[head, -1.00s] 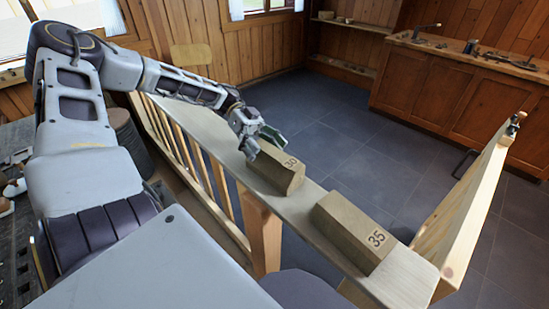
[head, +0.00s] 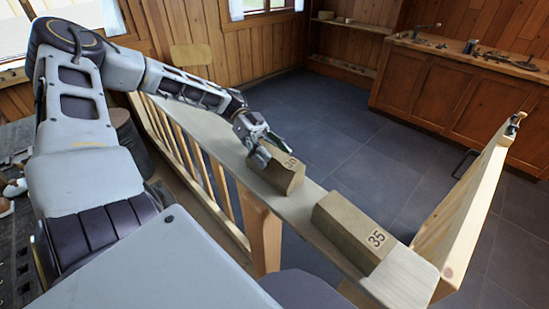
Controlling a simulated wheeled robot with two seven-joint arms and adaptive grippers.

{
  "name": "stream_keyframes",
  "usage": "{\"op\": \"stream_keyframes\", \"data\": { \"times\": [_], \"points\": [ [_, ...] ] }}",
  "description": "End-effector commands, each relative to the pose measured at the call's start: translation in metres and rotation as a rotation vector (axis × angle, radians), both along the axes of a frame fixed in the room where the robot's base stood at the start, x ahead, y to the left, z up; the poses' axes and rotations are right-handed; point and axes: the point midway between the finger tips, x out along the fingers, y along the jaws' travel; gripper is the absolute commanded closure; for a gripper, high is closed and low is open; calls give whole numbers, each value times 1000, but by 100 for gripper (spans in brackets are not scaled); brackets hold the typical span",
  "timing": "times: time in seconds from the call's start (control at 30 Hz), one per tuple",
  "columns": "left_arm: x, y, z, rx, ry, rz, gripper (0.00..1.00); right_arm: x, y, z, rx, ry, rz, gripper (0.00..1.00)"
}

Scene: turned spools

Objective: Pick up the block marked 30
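A second, similar block marked 35 (head: 352,228) lies on the same ledge, nearer and to the right. My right gripper is out of view.
The ledge tops a slatted railing (head: 205,180), with a drop to the dark tiled floor (head: 340,125) beyond. A tilted wooden panel (head: 470,200) rises at the ledge's right end. A workbench with tools (head: 470,90) stands at the back right.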

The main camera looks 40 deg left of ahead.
Motion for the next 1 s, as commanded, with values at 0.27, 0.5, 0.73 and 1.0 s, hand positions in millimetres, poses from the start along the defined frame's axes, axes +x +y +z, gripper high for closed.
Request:
{"op": "stream_keyframes", "data": {
  "times": [0.27,0.5,0.73,1.0],
  "points": [
    [0,0,0,-1,-1,0,75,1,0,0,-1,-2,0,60],
    [0,0,1,-1,-1,0,75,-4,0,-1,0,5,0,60],
    [0,0,8,-1,-1,0,75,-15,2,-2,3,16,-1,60],
    [0,0,29,-2,-2,-1,75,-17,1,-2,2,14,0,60]
  ]
}}
